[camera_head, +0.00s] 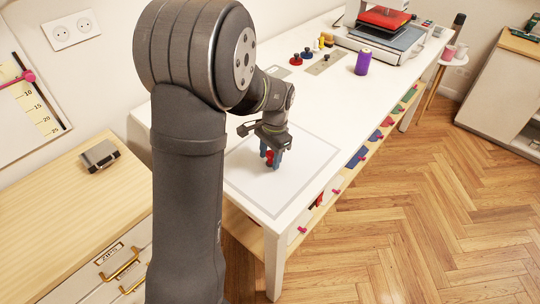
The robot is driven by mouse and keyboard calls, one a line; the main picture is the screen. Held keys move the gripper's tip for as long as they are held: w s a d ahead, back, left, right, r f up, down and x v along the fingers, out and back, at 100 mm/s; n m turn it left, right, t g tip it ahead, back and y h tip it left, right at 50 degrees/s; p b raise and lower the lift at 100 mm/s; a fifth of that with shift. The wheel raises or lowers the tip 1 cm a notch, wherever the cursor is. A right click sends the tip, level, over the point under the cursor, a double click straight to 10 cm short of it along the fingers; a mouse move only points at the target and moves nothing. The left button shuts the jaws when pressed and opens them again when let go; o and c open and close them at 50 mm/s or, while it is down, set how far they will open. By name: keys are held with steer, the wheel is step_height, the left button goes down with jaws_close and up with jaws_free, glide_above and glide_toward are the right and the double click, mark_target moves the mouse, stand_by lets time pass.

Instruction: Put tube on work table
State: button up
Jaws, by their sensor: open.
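The white work table (318,112) runs from the lower middle to the back right. My gripper (271,162) points down over a grey-outlined square (301,190) at the table's near end. Its blue-grey fingers are open, with a small red object (269,156) between them, at or just above the tabletop. The red object is probably the tube, but the fingers partly hide it and its shape is unclear. I cannot tell whether the fingers touch it.
A purple spool (362,61) stands farther back, near small red and yellow spools (296,61). A press machine (384,30) stands at the far end. A wooden-topped cabinet (70,205) is at left. The table's right front area is clear.

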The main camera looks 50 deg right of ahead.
step_height(320, 180, up, 11)
steer(key=d, duration=0.1)
steer(key=shift+d+r, duration=0.2)
steer(key=shift+o, duration=0.5)
steer(key=shift+s+r, duration=0.15)
steer(key=shift+r, duration=0.25)
steer(key=shift+f, duration=0.1)
